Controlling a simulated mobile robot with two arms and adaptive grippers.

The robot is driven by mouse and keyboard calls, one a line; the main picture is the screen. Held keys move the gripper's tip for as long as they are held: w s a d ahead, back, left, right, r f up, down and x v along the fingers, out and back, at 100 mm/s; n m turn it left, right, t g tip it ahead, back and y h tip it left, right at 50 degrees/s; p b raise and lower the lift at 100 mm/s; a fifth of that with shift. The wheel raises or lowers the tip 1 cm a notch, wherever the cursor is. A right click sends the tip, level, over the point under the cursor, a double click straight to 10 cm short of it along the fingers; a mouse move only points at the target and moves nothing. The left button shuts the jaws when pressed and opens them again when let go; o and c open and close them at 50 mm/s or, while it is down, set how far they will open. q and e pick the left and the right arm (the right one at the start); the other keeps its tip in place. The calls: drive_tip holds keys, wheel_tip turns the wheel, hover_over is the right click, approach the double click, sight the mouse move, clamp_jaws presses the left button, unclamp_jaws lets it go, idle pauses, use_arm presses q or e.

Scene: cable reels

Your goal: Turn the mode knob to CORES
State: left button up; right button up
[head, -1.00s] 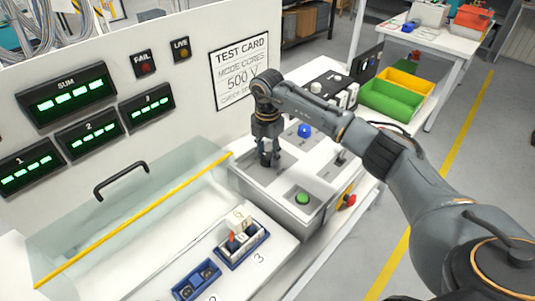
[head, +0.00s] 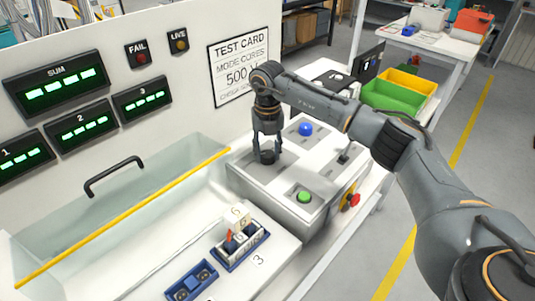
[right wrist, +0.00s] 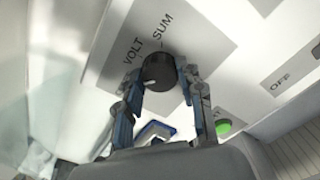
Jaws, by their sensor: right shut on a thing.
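The mode knob (head: 267,157) is a black round knob on the top of the light grey control box (head: 300,225). My right gripper (head: 267,153) comes down on it from above, with one finger on each side. In the right wrist view the knob (right wrist: 157,72) sits between the two fingertips of my gripper (right wrist: 157,78), which are shut on it. The words VOLT and SUM show beside the knob there. A pale mark shows on the knob's lower left edge; the CORES label is not readable there. The left gripper is not in view.
A blue button (head: 305,129), a green button (head: 304,197), a small black lever (head: 343,157) and a red stop button (head: 354,199) are near the knob. The test card (head: 238,70) is on the panel behind. A clear guard with a yellow edge (head: 120,220) stands at left.

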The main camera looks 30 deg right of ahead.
sight(268, 153)
drive_tip(key=shift+n, duration=0.8)
drive_tip(key=shift+b, duration=0.3)
drive_tip(key=o, duration=1.2)
wheel_tip(268, 153, up, 12)
drive_tip(key=shift+r, duration=0.1)
